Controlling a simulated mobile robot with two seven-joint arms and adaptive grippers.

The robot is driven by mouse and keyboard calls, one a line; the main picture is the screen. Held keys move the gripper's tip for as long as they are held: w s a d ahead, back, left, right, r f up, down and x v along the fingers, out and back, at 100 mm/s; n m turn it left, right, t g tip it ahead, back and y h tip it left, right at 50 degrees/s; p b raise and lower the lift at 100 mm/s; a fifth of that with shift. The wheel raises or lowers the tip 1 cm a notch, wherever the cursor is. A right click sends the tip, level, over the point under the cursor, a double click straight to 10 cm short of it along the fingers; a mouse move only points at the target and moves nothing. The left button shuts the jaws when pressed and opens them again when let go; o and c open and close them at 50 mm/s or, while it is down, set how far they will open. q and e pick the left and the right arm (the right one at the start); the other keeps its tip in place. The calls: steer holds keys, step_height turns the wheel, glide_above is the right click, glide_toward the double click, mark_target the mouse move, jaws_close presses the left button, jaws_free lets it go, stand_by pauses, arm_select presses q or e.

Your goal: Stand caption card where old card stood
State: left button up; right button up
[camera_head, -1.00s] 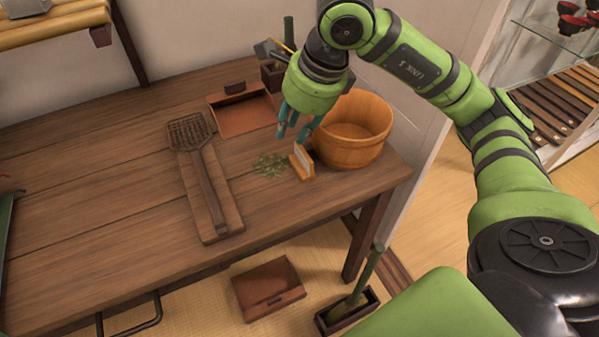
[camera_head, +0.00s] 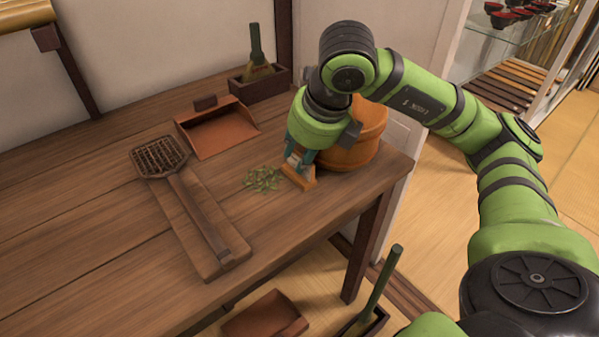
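A small wooden card stand (camera_head: 300,181) is on the table beside the green leaf bits, near the tub. My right gripper (camera_head: 296,162) points down right over it, its teal fingers at the pale card that stands in it. The fingers and the green wrist hide most of the card, so I cannot tell whether they are closed on it. No second card shows. My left gripper is out of view.
A wooden tub (camera_head: 355,150) stands just behind and right of my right gripper. Green leaf bits (camera_head: 262,180), a grill scoop on a board (camera_head: 195,255), a dustpan (camera_head: 222,138) and a brush in a box (camera_head: 262,85) are on the table (camera_head: 90,225). The table's left part is bare.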

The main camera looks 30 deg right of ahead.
steer(key=shift+x, duration=0.75)
jaws_close()
steer(key=shift+r, duration=0.1)
